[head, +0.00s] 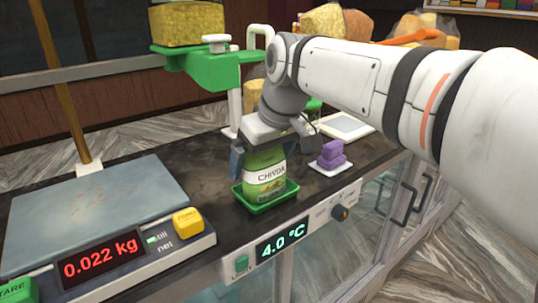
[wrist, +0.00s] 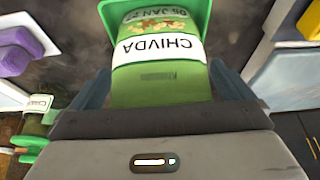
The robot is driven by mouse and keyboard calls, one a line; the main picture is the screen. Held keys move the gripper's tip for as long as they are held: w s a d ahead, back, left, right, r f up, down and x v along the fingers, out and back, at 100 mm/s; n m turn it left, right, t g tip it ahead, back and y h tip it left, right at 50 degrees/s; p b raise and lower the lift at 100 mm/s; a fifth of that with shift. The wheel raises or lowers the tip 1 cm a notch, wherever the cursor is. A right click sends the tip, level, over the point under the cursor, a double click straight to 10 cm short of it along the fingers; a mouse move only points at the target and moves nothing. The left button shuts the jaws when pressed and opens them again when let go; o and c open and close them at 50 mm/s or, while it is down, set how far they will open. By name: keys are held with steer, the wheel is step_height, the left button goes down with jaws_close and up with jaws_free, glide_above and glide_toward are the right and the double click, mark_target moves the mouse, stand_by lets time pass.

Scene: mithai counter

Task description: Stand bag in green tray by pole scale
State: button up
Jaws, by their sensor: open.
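The green and white CHIVDA bag (head: 265,180) stands upright in the small green tray (head: 268,207) on the dark counter. The bag's label (wrist: 160,48) and the tray's rim (wrist: 205,12) also show in the wrist view. My gripper (head: 270,150) is around the upper part of the bag. Its blue-grey fingers are open, one on each side of the bag, and the palm hides the bag's top. The scale with the pole (head: 65,90) is to the left; its blue-grey plate (head: 90,205) is empty and its display reads 0.022 kg.
A purple stack of sweets (head: 332,152) sits on a white square close to the tray's right. A green balance scale (head: 205,65) with a yellow block stands behind. A control panel (head: 290,235) runs along the counter's front edge.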

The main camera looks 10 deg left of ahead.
steer(key=v, duration=1.2)
steer(key=shift+r, duration=0.2)
steer(key=s+d+f+m+h, duration=0.15)
steer(key=d+f+m, duration=0.35)
steer(key=d+f, duration=0.7)
steer(key=s+d+f+m+h, duration=0.1)
steer(key=s+d+f, duration=0.3)
steer(key=f, duration=0.4)
steer(key=s+d+f+m+h, duration=0.1)
steer(key=s+d+f+m, duration=0.3)
steer(key=d+f, duration=0.3)
steer(key=shift+s+d+f, duration=0.25)
steer(key=shift+s+f, duration=0.35)
steer(key=shift+f, duration=0.3)
